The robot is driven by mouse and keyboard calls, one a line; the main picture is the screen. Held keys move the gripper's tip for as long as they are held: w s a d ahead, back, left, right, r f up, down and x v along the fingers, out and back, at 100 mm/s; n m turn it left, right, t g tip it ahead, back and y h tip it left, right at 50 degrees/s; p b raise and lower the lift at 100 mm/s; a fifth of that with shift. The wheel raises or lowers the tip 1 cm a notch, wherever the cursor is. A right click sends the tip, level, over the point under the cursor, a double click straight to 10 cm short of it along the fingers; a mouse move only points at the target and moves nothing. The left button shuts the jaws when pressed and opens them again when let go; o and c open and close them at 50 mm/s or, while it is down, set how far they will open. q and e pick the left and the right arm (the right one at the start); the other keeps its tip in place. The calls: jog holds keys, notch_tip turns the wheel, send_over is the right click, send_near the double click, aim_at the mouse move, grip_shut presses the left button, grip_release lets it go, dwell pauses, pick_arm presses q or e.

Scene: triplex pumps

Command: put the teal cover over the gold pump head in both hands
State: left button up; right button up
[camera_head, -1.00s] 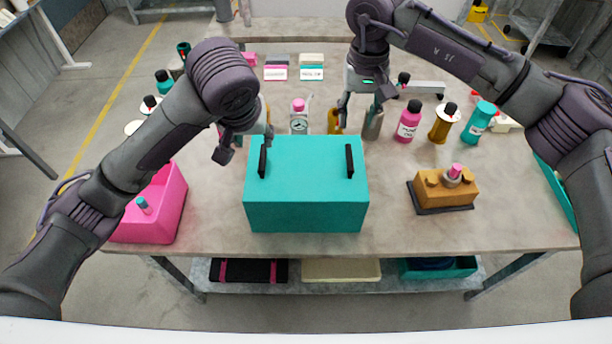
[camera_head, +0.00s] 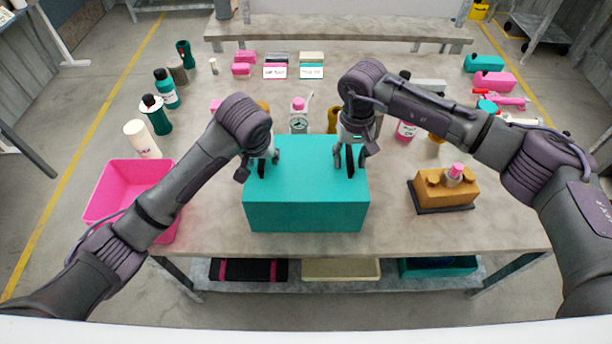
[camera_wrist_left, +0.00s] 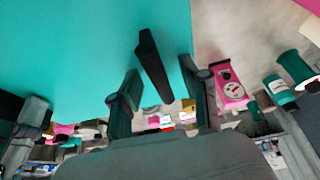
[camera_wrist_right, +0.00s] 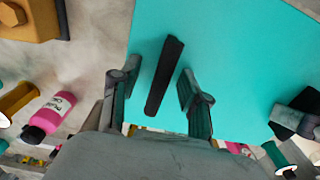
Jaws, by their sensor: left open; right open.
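The teal cover (camera_head: 306,200) is a box standing on the table in front of me, with a black handle near each side of its top. My left gripper (camera_head: 262,165) is open at the left handle; in the left wrist view the black handle (camera_wrist_left: 153,68) lies between its spread fingers. My right gripper (camera_head: 349,160) is open at the right handle; in the right wrist view that handle (camera_wrist_right: 165,75) lies between its fingers. The gold pump head (camera_head: 446,190) sits on a dark base at the right of the table, apart from the cover.
A pink bin (camera_head: 125,190) stands at the table's left edge, under my left arm. Bare table lies between the cover and the gold pump head. A shelf with trays (camera_head: 340,270) is below.

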pick_arm(q)
jog(key=shift+f, duration=0.1)
jog(key=shift+c, duration=0.5)
pick_arm(e)
jog(key=shift+c, duration=0.5)
pick_arm(q)
grip_shut()
pick_arm(e)
grip_shut()
